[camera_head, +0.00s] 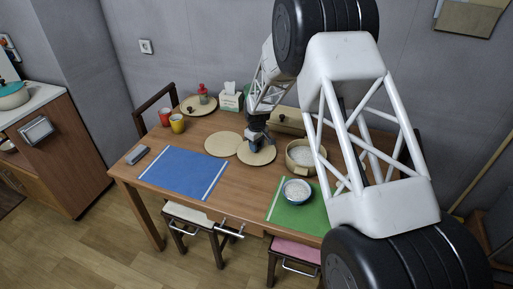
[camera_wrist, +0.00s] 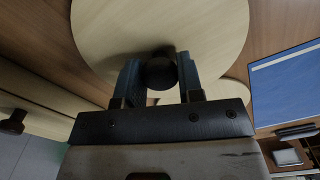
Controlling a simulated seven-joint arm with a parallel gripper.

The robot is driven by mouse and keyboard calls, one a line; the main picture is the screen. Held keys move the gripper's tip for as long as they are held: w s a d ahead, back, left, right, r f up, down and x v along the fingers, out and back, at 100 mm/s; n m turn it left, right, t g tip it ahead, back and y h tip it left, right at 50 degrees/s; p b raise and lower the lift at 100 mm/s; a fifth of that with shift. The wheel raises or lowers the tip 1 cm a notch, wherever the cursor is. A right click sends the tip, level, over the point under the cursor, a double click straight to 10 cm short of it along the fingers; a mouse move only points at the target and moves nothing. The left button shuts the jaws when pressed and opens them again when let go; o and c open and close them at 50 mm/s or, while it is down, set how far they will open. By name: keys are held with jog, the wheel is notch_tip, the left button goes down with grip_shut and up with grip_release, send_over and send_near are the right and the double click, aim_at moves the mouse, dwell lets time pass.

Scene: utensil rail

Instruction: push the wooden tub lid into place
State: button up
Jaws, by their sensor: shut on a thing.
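A round pale wooden lid (camera_head: 262,157) is under my gripper (camera_head: 256,143), left of the tub. In the wrist view, my gripper (camera_wrist: 159,75) is shut on the lid's dark round knob, and the lid (camera_wrist: 160,22) spreads beyond the fingertips. Whether the lid touches the table or hangs just above it I cannot tell. The round wooden tub (camera_head: 293,163) stands to the right, open at the top, with white contents showing. A second pale round board (camera_head: 221,144) lies flat just left of the lid.
A blue mat (camera_head: 185,173) lies front left. A green mat (camera_head: 283,213) holds a bowl (camera_head: 297,191) front right. A wooden box (camera_head: 287,118) stands behind the lid. Red and yellow cups (camera_head: 177,124), a tissue box (camera_head: 231,102) and a knobbed round board (camera_head: 198,107) are at back left.

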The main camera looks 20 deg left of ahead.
jog(key=shift+r, duration=4.75)
jog(key=o, duration=0.4)
jog(key=c, duration=0.4)
jog(key=shift+d, duration=0.1)
jog(key=d+r, duration=0.2)
jog(key=d, duration=0.8)
jog(key=w+d+r, duration=0.1)
jog(key=d, duration=1)
jog(key=shift+w+d+r, duration=0.15)
jog(key=shift+w+r, duration=0.1)
jog(key=shift+r, duration=0.15)
